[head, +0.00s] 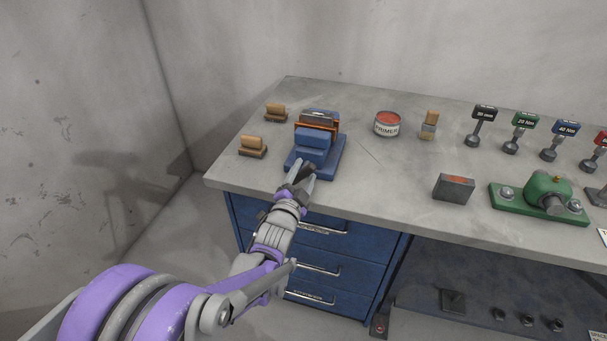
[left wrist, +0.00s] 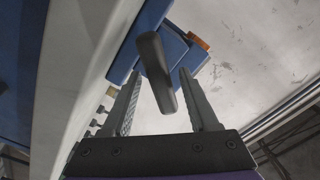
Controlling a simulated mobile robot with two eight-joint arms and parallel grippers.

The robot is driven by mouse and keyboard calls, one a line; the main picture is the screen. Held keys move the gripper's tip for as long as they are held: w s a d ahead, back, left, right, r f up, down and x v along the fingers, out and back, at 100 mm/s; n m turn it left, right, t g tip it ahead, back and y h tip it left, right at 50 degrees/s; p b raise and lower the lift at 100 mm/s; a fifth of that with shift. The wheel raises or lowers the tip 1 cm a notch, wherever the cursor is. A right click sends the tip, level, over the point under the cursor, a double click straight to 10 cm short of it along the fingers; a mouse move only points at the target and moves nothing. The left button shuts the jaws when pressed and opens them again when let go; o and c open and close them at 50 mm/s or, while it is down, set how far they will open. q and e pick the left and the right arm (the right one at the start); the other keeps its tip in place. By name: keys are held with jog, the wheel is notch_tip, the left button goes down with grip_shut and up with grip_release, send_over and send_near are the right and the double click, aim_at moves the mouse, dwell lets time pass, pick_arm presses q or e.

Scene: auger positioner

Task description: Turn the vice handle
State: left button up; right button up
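The blue vice (head: 312,153) stands near the left end of the workbench, with an orange-edged piece (head: 318,122) in its upper part. In the left wrist view the blue vice (left wrist: 182,50) is behind the dark grey vice handle (left wrist: 156,72), a slanted bar. My left gripper (head: 301,172) is at the front of the vice and hides the handle in the head view. In the left wrist view my left gripper (left wrist: 159,76) is open, one finger on each side of the handle, with gaps visible on both sides. My right gripper is in neither view.
Two wooden-topped blocks (head: 252,146) lie left of the vice. A primer tin (head: 387,124), a brush-like block (head: 430,125), a grey box (head: 454,187), a green device (head: 545,193) and several labelled tools stand to the right. Blue drawers (head: 320,255) with handles are below the bench's front edge.

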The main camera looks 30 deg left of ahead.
pick_arm(q)
jog(key=v, duration=1.1)
jog(key=shift+w, duration=0.1)
